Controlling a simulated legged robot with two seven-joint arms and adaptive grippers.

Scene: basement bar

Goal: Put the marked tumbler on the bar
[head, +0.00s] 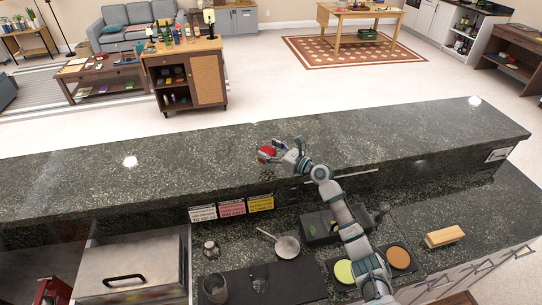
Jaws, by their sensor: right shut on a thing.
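My right gripper (272,153) is over the raised dark granite bar (130,172), near the middle of its length. It is shut on a small red object (266,154), which looks like the marked tumbler; its marking is too small to read. The gripper partly hides it, and I cannot tell whether its base touches the bar top. A clear glass (215,289) stands on the dark mat on the lower counter, with another small glass (259,285) beside it. My left gripper is not in view.
The bar top is clear on both sides of my gripper. On the lower counter are a pan (286,246), a jigger-like metal piece (211,249), green and orange discs (398,257), a wooden block (444,236) and a metal lidded box (135,265). Note cards (232,208) stand against the bar's face.

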